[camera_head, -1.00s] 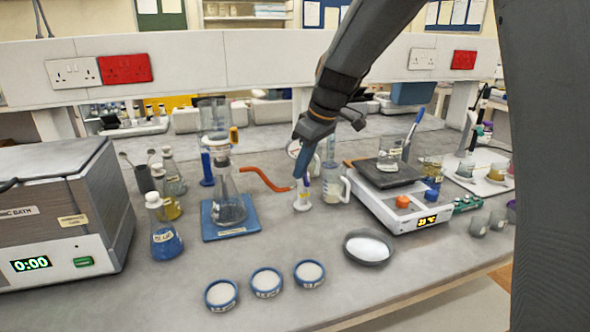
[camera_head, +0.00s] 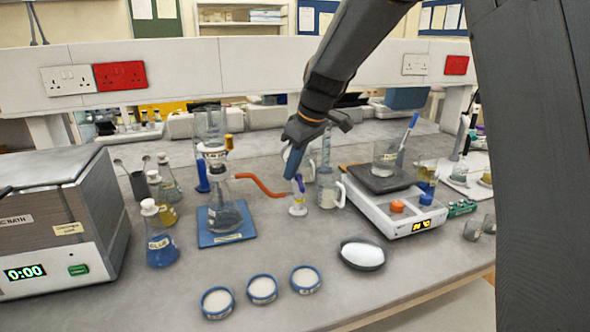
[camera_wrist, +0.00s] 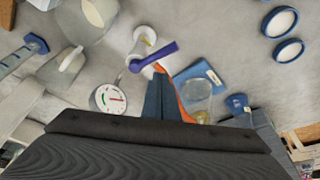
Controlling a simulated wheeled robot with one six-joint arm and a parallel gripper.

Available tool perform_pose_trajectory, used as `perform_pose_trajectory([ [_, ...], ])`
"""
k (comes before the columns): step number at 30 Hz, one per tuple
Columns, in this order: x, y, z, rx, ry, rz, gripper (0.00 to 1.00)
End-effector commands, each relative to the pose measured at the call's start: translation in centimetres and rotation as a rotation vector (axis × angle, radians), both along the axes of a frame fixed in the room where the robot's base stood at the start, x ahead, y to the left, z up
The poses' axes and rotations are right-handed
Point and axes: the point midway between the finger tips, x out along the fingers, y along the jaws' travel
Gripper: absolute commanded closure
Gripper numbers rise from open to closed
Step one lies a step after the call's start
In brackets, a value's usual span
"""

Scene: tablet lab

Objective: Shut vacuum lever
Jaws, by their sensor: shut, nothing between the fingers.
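The vacuum lever is a purple handle (camera_wrist: 153,57) on a white valve body (camera_wrist: 143,40) in the wrist view. It lies slanted across the valve top. In the head view the lever (camera_head: 299,184) is a small purple patch above the clear valve base (camera_head: 298,209). My gripper (camera_wrist: 160,76) is shut and empty, its blue fingers pointing down. Its tips are close beside the lever; I cannot tell whether they touch. It also shows in the head view (camera_head: 290,177), just left of the lever. The orange hose (camera_head: 260,186) runs from the flask (camera_head: 223,214) towards the valve.
A round gauge (camera_wrist: 109,98) stands near my fingers. The flask stands on a blue base (camera_head: 212,239). A dish of white powder (camera_head: 362,254) and several blue-rimmed dishes (camera_head: 262,289) lie in front.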

Motion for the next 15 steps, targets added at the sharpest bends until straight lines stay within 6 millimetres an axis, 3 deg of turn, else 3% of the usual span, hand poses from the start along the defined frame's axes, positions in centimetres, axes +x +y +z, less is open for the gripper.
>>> perform_pose_trajectory([
  [5,-0.1,2.5,2.2,0.000,-0.001,0.000,1.00],
  [15,0.2,-0.4,8.6,0.000,-0.004,-0.005,1.00],
])
